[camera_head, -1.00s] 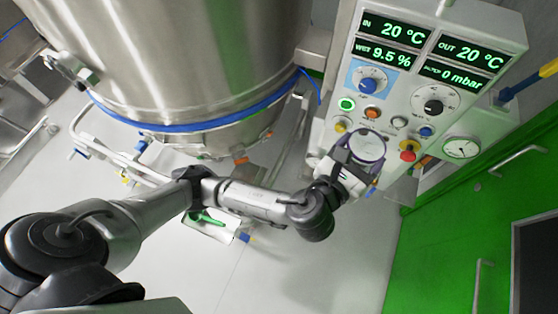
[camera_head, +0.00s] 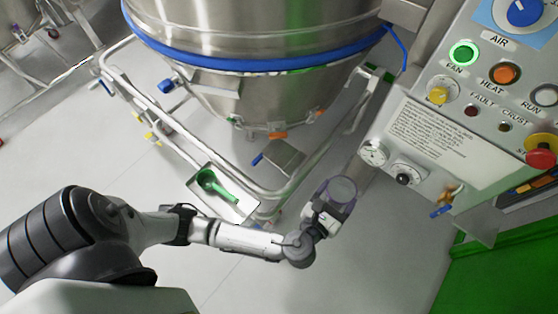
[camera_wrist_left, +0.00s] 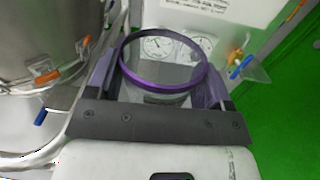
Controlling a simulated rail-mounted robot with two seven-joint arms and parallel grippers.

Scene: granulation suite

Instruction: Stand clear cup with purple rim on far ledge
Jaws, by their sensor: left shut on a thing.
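The clear cup with the purple rim (camera_head: 341,190) is in my left gripper (camera_head: 331,206), in front of the machine and below its control panel in the head view. In the left wrist view the cup's purple rim (camera_wrist_left: 163,83) faces the camera, and the fingers of my left gripper (camera_wrist_left: 160,85) are shut on the cup from both sides. Gauges show through the clear cup. I cannot tell which surface is the far ledge. My right gripper is not in view.
A steel vessel (camera_head: 260,30) with a blue band hangs over a tubular frame (camera_head: 205,150). A green scoop (camera_head: 215,186) lies on a small tray on the frame. The control panel (camera_head: 440,140) with buttons and gauges is at right. A green door (camera_head: 500,270) is at lower right. The floor is clear.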

